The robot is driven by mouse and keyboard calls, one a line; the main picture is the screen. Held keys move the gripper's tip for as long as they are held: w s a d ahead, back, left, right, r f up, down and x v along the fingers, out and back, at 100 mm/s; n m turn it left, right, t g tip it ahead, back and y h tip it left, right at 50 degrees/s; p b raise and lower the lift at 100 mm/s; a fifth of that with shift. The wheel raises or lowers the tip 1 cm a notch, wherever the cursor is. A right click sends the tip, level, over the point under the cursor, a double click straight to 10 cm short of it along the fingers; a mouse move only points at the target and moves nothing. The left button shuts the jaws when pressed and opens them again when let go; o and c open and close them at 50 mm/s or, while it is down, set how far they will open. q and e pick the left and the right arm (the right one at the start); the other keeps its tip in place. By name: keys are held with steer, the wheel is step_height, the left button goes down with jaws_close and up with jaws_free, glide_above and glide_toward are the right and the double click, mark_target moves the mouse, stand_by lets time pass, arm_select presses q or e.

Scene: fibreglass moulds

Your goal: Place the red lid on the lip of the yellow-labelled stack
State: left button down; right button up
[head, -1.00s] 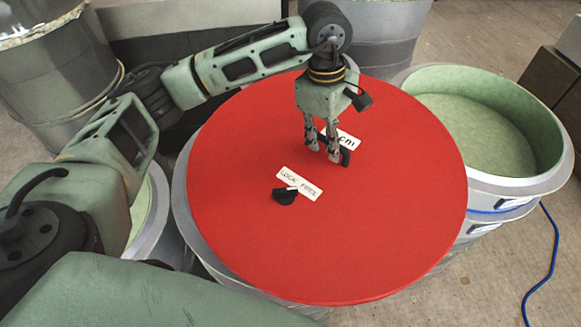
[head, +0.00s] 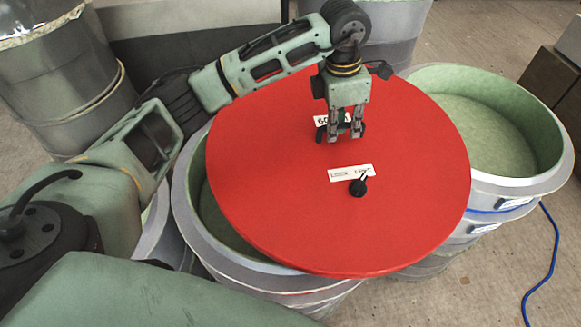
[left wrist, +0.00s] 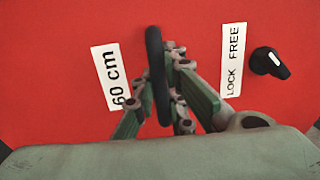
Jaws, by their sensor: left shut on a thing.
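The red lid (head: 280,190) is a large disc with a black handle, a white "60 cm" label and a "LOCK FREE" label beside a black knob (head: 358,187). My left gripper (head: 340,137) is shut on the handle, with its fingers on the black bar (left wrist: 156,75) in the left wrist view. The lid hangs over the near grey stack (head: 190,205), leaving part of its green inside bare at the left. I cannot tell whether they touch. No yellow label shows. My right gripper is not in view.
A second grey stack (head: 545,185) with an open green mould on top stands at the right, with small pale labels on its side. Other grey drums stand behind. A blue cable (head: 556,255) lies on the floor. Brown boxes (head: 548,75) stand at the far right.

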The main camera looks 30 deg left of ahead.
mark_target(293, 131)
arm_select(q)
steer(key=shift+r, duration=0.1)
steer(key=s+a+f+p, duration=0.1)
steer(key=a+f, duration=0.1)
steer(key=a, duration=0.1)
steer(key=s+a+f+p, duration=0.1)
steer(key=a+f+p, duration=0.1)
steer(key=a, duration=0.2)
steer(key=s+a+f+p, duration=0.1)
steer(key=a+f+p, duration=0.1)
steer(key=a, duration=0.1)
steer(key=shift+a+f, duration=0.1)
steer(key=shift+a, duration=0.1)
steer(key=shift+s+a+f, duration=0.1)
steer(key=shift+a+f, duration=0.25)
steer(key=shift+a, duration=0.05)
step_height(293, 131, down, 4)
steer(key=shift+r+p, duration=0.15)
steer(key=shift+p, duration=0.8)
steer(key=c, duration=1.8)
jaws_free()
steer(key=shift+s, duration=0.15)
